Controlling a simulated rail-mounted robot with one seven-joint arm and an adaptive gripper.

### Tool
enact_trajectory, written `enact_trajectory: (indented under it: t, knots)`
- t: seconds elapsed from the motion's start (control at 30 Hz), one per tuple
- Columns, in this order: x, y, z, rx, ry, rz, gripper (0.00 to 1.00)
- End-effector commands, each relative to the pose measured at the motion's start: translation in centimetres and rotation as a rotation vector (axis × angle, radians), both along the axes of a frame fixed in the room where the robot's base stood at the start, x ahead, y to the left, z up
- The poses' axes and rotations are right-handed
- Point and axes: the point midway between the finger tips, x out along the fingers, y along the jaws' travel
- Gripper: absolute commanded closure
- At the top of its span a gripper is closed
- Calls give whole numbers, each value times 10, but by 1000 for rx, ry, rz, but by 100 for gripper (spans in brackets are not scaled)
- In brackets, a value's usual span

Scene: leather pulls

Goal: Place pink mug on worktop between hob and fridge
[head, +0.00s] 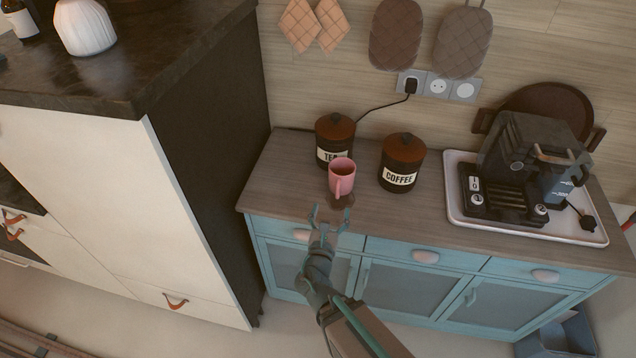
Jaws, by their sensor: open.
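The pink mug (342,174) stands upright on the wooden top of the blue sideboard (290,178), in front of the tea canister. Its handle faces the front edge. My gripper (330,214) is open and empty at the sideboard's front edge, just in front of the mug and apart from it, as far as I can tell. A dark stone worktop (130,75) on white cabinets shows at the upper left. The hob and the fridge cannot be made out.
Tea (335,138) and coffee (402,162) canisters stand behind and right of the mug. A coffee machine (520,160) sits on a white tray (462,212) at the right. A white vase (84,27) and a bottle (20,22) stand on the worktop.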

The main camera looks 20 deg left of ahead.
Motion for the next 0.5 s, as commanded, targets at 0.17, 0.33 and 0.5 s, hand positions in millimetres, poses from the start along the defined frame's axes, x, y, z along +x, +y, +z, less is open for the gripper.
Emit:
enact_trajectory:
  t: [0.17,0.33,0.5]
  knots:
    - [16,3,-6,7,0,-3,22]
    - [37,7,2,4,1,-3,22]
    - [51,9,1,4,1,0,22]
